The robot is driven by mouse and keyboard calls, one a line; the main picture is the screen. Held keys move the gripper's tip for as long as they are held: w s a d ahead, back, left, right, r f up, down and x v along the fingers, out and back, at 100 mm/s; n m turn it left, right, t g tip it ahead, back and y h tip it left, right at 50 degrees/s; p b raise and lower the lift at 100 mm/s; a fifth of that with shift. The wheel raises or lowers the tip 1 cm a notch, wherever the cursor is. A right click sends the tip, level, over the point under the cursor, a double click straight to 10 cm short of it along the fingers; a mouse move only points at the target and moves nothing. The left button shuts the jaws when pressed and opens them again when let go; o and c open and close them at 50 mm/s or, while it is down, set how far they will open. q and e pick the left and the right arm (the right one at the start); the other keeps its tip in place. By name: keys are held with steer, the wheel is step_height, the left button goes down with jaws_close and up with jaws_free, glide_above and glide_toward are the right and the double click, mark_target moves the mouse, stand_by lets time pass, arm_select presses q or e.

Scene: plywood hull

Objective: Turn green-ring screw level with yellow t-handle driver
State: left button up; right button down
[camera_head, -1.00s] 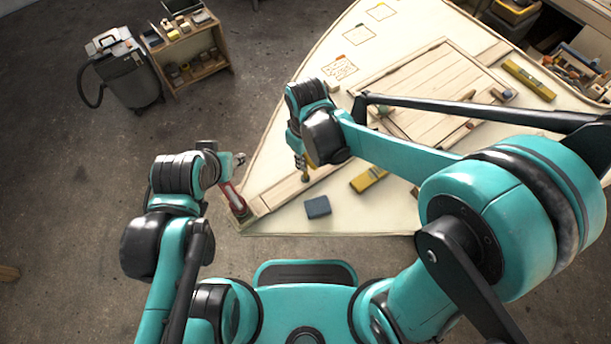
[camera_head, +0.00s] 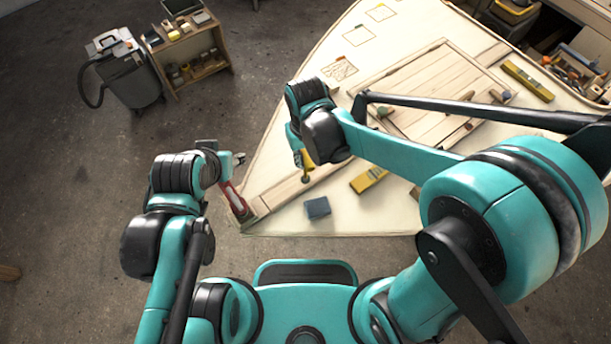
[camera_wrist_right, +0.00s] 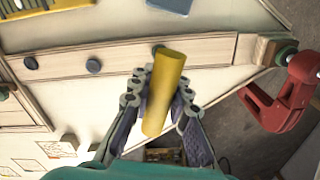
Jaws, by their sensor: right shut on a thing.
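The yellow t-handle driver (camera_head: 307,158) is in my right gripper (camera_head: 301,160), over the pale wooden strip along the hull's near-left edge. In the right wrist view, the fingers of my right gripper (camera_wrist_right: 160,98) are shut around its yellow handle (camera_wrist_right: 165,90), which lies slantwise between them. The driver's lower end points down at the strip; I cannot tell whether it sits in a screw. A dark round screw head (camera_wrist_right: 93,65) shows on the strip in the wrist view. My left gripper (camera_head: 238,159) is left of the hull, near a red clamp.
The red clamp (camera_head: 233,200) grips the hull's left corner; it also shows in the wrist view (camera_wrist_right: 282,95). A blue block (camera_head: 317,208) and a yellow level (camera_head: 368,180) lie on the panel (camera_head: 345,215). A vacuum (camera_head: 125,70) and shelf stand on the floor behind.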

steer(key=n, duration=0.6)
steer(key=shift+n, duration=0.4)
steer(key=n, duration=0.8)
steer(key=shift+f, duration=0.2)
steer(key=shift+f+b, duration=0.35)
steer(key=shift+b, duration=0.1)
